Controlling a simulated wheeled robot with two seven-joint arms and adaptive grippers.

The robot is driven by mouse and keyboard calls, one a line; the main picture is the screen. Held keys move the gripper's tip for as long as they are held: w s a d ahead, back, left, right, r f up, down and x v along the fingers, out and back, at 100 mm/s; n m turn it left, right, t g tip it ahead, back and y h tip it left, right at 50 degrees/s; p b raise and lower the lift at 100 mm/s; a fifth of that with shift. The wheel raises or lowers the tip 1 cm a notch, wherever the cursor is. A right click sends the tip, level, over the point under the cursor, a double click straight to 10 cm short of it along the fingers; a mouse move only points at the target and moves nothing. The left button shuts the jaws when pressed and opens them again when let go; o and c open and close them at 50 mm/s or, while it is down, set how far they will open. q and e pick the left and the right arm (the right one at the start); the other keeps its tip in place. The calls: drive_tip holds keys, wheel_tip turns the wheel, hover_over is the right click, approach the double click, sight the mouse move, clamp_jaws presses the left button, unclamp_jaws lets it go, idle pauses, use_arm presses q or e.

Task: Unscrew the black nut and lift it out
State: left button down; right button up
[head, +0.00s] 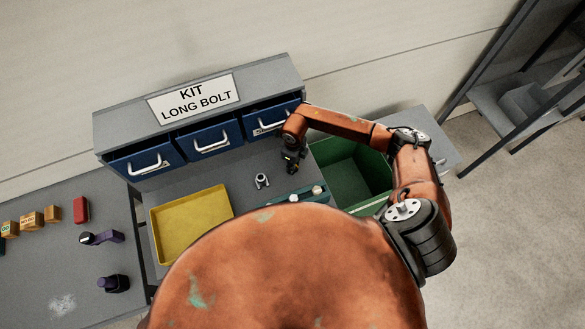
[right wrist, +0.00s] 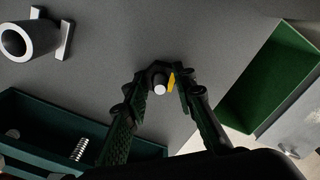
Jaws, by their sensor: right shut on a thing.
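My right gripper (head: 290,167) is over the grey bench top, in front of the blue drawers. In the right wrist view its fingers (right wrist: 157,88) are closed around a small dark piece, which I take to be the black nut (right wrist: 157,71). A pale round bolt end (right wrist: 160,89) shows between the fingertips, with a small yellow part (right wrist: 171,82) beside it. The fingers hide much of the nut, and I cannot tell how far it sits on the thread. In the head view the nut is too small to make out. My left gripper is in neither view.
A grey ringed fitting (head: 262,180) stands on the bench. A teal tray (right wrist: 50,120) with a spring and bolts is near the gripper. A green bin (head: 347,165) is at right and a yellow tray (head: 190,222) at left. Blue drawers (head: 209,140) line the back.

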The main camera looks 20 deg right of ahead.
drive_tip(key=n+b, duration=0.8)
drive_tip(key=n, duration=0.2)
drive_tip(key=shift+f+n+b, duration=0.15)
drive_tip(key=shift+n+b, duration=0.15)
drive_tip(key=shift+n, duration=0.4)
drive_tip(key=shift+r, duration=0.25)
drive_tip(key=shift+n+b, duration=0.3)
drive_tip(key=shift+w+f+n+b, duration=0.1)
drive_tip(key=shift+n+b, duration=0.2)
drive_tip(key=shift+b, duration=0.1)
drive_tip(key=n+b, duration=0.7)
drive_tip(key=n, duration=0.2)
drive_tip(key=shift+f+n+b, duration=0.1)
drive_tip(key=shift+n+b, duration=0.2)
drive_tip(key=shift+n, duration=0.5)
drive_tip(key=shift+r+n, duration=0.25)
drive_tip(key=shift+n, duration=0.05)
drive_tip(key=shift+b, duration=0.35)
